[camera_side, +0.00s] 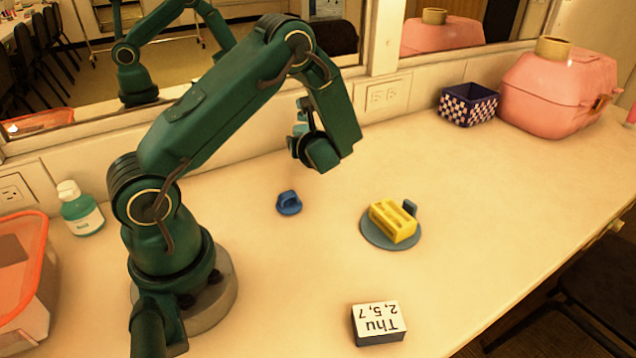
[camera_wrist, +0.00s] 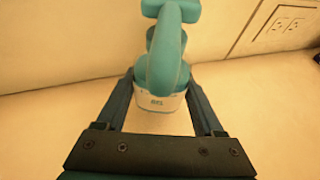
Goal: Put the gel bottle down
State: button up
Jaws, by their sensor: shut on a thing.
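The gel bottle (camera_wrist: 167,55) is teal with a pump top and a white label reading "GEL" in the wrist view. My gripper (camera_wrist: 160,95) is shut on it, with one finger on each side of its body. In the side view, my gripper (camera_side: 303,148) is raised above the counter near the back wall. Only a small teal part of the gel bottle (camera_side: 301,118) shows there, and the wrist hides the rest. The bottle's base is hidden, and I see no contact with the counter.
A blue object (camera_side: 289,203) and a yellow block (camera_side: 393,222) on a round grey dish (camera_side: 375,238) are on the counter. A "Thu" block (camera_side: 378,324) lies in front. A checkered box (camera_side: 467,104), pink case (camera_side: 558,90), white-capped bottle (camera_side: 82,212) and orange-rimmed bin (camera_side: 40,262) stand around.

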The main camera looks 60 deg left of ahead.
jog(key=shift+f, duration=1.5)
jog(key=shift+f, duration=0.15)
jog(key=o, duration=1.5)
